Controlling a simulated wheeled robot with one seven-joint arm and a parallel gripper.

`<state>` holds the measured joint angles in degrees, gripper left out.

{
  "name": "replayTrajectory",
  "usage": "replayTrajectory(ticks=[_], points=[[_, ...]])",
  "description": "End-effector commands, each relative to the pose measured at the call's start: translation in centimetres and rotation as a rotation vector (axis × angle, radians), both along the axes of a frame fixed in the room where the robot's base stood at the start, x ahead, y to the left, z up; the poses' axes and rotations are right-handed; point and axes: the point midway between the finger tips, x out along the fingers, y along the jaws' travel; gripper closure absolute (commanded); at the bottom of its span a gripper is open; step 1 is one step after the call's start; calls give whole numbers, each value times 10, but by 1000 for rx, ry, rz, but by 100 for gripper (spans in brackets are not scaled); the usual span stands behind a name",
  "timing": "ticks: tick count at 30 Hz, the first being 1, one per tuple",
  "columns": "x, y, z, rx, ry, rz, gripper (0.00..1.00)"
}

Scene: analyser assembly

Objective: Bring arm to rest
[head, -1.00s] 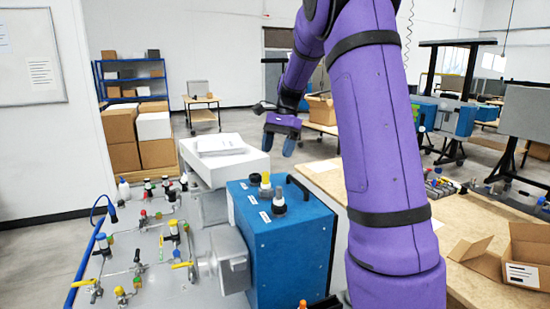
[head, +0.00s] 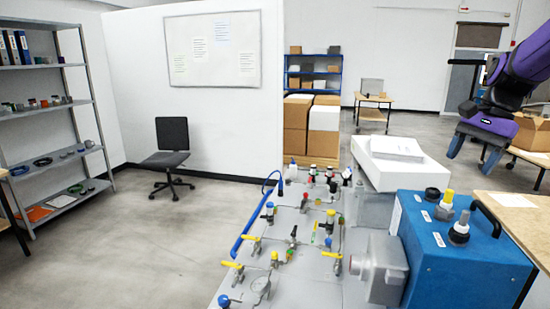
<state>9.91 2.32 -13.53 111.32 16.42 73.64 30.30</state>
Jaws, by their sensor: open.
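My gripper (head: 469,147) hangs at the right of the head view, at the end of my purple arm. Its blue fingers point down, and it is open with nothing seen between the fingers. In the picture it shows above and behind the blue analyser box (head: 468,255), apart from it. The upper part of my arm is cut off by the right edge of the picture.
A grey panel (head: 312,262) with several valves stands left of the blue box. A white box (head: 403,167) is behind it. A wooden table (head: 518,213) is at the right. An office chair (head: 168,150) and shelf (head: 62,106) stand left, with free floor between.

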Motion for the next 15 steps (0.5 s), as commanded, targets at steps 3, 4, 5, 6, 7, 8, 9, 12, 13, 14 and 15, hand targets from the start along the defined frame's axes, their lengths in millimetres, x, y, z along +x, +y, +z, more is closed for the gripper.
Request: replayTrajectory(ticks=[3,4,5,6,7,8,9,12,13,14,15], points=[[-29,25,14,-43,-81,120,32],[-36,31,16,-54,-100,151,32],[-43,37,18,-67,-120,180,32],[-53,44,20,-82,-144,221,32],[-60,49,22,-96,-163,252,32],[-67,54,24,-109,-183,281,32],[-77,61,25,-126,-207,323,32],[-102,76,27,-175,-269,424,32],[-109,80,27,-191,-287,455,32],[-116,85,27,-205,-306,485,32],[-126,90,26,-227,-329,525,32]])
